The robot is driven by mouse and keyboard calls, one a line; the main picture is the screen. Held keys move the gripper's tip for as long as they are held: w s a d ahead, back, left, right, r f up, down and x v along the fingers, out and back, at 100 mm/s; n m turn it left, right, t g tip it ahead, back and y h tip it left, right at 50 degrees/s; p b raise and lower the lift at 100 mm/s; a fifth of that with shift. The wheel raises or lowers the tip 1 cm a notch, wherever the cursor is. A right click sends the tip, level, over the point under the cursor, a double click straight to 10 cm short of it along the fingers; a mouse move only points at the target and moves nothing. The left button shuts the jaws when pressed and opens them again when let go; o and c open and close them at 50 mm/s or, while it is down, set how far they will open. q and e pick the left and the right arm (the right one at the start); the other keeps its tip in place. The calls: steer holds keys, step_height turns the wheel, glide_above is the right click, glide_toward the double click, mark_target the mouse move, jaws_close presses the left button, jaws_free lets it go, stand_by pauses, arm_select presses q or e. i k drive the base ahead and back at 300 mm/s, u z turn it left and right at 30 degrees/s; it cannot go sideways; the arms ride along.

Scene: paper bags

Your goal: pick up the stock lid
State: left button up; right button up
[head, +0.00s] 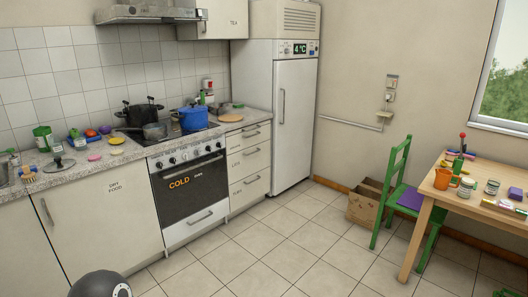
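A grey round piece with an upright knob (58,164), which looks like a lid, lies on the left counter near its front edge. I cannot tell for sure that it is the stock lid. A dark two-handled pot (135,113) stands at the back of the stove. A blue pot (194,119) stands on the stove's right side. A grey saucepan (155,131) is at the front left of the stove. Neither of my grippers is in view.
Small coloured items and a green tin (43,137) crowd the left counter. A tall white fridge (292,120) stands right of the stove. A cardboard box (364,205), green chair (389,215) and wooden table (440,199) are at right. The tiled floor (270,242) is mostly clear.

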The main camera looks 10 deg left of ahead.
mark_target(118, 153)
steer(key=u, duration=0.1)
steer(key=i, duration=1.7)
steer(key=u, duration=0.7)
steer(key=i, duration=1.55)
steer(key=u, duration=1.3)
steer(key=i, duration=1.05)
steer(key=u, duration=0.75)
steer(key=k, duration=0.6)
steer(key=u, duration=0.25)
steer(key=i, duration=0.6)
steer(key=z, duration=0.25)
